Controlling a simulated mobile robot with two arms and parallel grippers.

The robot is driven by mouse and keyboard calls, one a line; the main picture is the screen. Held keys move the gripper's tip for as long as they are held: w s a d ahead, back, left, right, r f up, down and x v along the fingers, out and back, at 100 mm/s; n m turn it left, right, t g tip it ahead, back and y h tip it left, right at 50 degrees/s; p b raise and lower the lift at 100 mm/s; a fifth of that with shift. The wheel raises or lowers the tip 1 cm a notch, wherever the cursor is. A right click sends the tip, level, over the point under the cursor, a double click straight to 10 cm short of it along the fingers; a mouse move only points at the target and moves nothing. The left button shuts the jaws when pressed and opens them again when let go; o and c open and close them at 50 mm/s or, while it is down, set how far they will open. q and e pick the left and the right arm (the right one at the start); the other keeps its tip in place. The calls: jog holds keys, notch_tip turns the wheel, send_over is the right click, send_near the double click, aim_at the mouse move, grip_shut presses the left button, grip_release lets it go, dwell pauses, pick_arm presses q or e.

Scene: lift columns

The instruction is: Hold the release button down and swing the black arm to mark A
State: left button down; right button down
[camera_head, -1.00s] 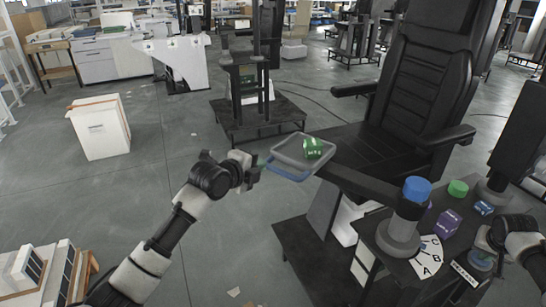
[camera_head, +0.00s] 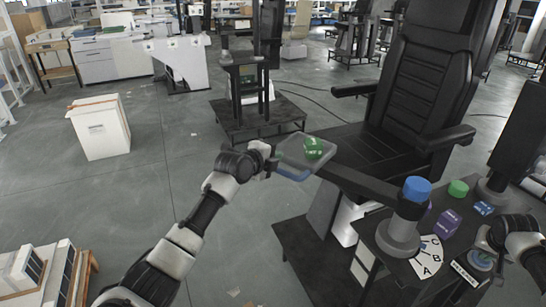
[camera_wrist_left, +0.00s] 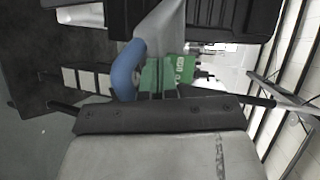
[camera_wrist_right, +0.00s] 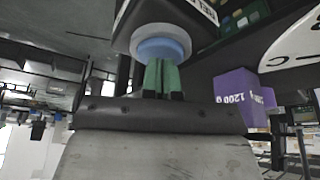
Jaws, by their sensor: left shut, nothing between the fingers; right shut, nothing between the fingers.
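The black arm (camera_head: 366,183) runs left from a grey post with a blue cap (camera_head: 417,188) to a grey tray (camera_head: 287,148) with a blue handle (camera_head: 293,174). A green block (camera_head: 313,148) sits in the tray. My left gripper (camera_head: 271,163) is shut and empty beside the handle, which is close in the left wrist view (camera_wrist_left: 124,72); contact is unclear. The white dial (camera_head: 428,262) carries marks A, B and C. My right gripper (camera_wrist_right: 160,78) is shut and empty, its fingertips at the blue release button (camera_wrist_right: 160,47). How far the button is pressed is unclear.
A black chair (camera_head: 420,95) stands behind the arm. Purple blocks (camera_head: 446,222), a green cylinder (camera_head: 458,188) and a blue block (camera_head: 484,208) stand on the bench right of the post. Open floor lies left of the tray.

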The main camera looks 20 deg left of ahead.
aim_at(286, 148)
pick_arm(q)
jog(key=w, duration=0.3)
jog(key=w+d, duration=0.1)
jog(key=w, duration=0.2)
jog(key=w+d, duration=0.1)
jog(key=w, duration=0.2)
jog(key=shift+w, duration=0.3)
pick_arm(e)
jog(key=shift+f, duration=0.1)
pick_arm(q)
jog(key=shift+s+a, duration=0.1)
jog(key=shift+a, duration=0.05)
jog(key=shift+s+a, duration=0.4)
jog(key=shift+s, duration=0.05)
jog(key=s+a+r, duration=0.3)
jog(key=s+a, duration=0.4)
jog(key=s, duration=0.3)
jog(key=shift+d+r, duration=0.1)
